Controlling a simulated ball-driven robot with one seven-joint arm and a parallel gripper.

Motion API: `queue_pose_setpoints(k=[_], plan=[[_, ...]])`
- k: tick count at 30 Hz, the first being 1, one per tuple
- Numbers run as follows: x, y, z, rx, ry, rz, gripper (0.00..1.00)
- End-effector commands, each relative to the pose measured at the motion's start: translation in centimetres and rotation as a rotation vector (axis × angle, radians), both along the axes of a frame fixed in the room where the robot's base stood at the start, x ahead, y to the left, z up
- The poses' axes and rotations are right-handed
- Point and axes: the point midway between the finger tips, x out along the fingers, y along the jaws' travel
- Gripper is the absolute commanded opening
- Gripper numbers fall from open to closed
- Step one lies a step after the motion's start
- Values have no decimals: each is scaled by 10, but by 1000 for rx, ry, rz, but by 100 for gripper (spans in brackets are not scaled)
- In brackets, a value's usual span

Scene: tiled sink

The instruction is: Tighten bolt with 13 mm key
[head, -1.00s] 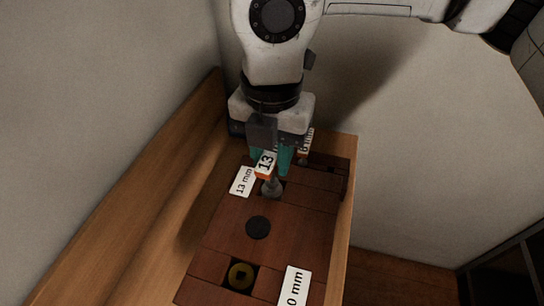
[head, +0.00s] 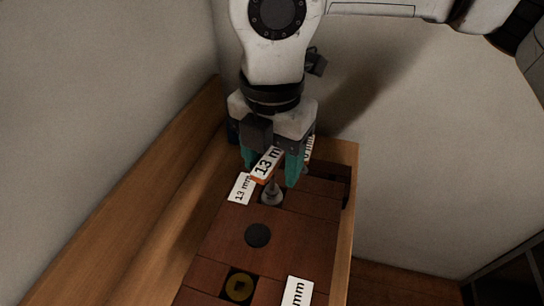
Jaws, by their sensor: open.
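The 13 mm key (head: 266,164) carries a white label with "13 m" readable and an orange edge. Its metal shaft and socket end (head: 272,196) point down at the dark red wooden block, near the "13 mm" card (head: 241,188). My gripper (head: 272,172) is above the block, with teal fingers spread apart on either side of the key's labelled handle. Whether a finger touches the handle is unclear. The bolt is not clearly visible; it may be hidden under the socket end.
A black round disc (head: 258,235) is set in the block. A brass-coloured round part (head: 239,286) sits in a square recess. Another "mm" card (head: 297,292) lies at front right, and a further label (head: 308,149) stands behind my gripper. Walls rise close on both sides.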

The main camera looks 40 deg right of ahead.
Motion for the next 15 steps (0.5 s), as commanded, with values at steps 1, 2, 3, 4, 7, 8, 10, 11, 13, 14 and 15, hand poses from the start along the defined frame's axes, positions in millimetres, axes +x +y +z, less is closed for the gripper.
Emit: queue_pose_setpoints(k=[1,2,3,4,7,8,10,11,13,14,15], plan=[[0,0,0,0,0,0,60],[0,0,0,0,0,0,60],[0,0,0,0,0,0,60],[0,0,0,0,0,0,60],[0,0,1,0,0,0,60],[0,0,2,0,0,0,60],[0,0,7,-1,0,0,60],[0,0,9,-1,0,0,60],[0,0,14,-1,-2,0,60],[0,0,17,-1,-2,0,60],[0,0,19,-1,-2,0,60]])
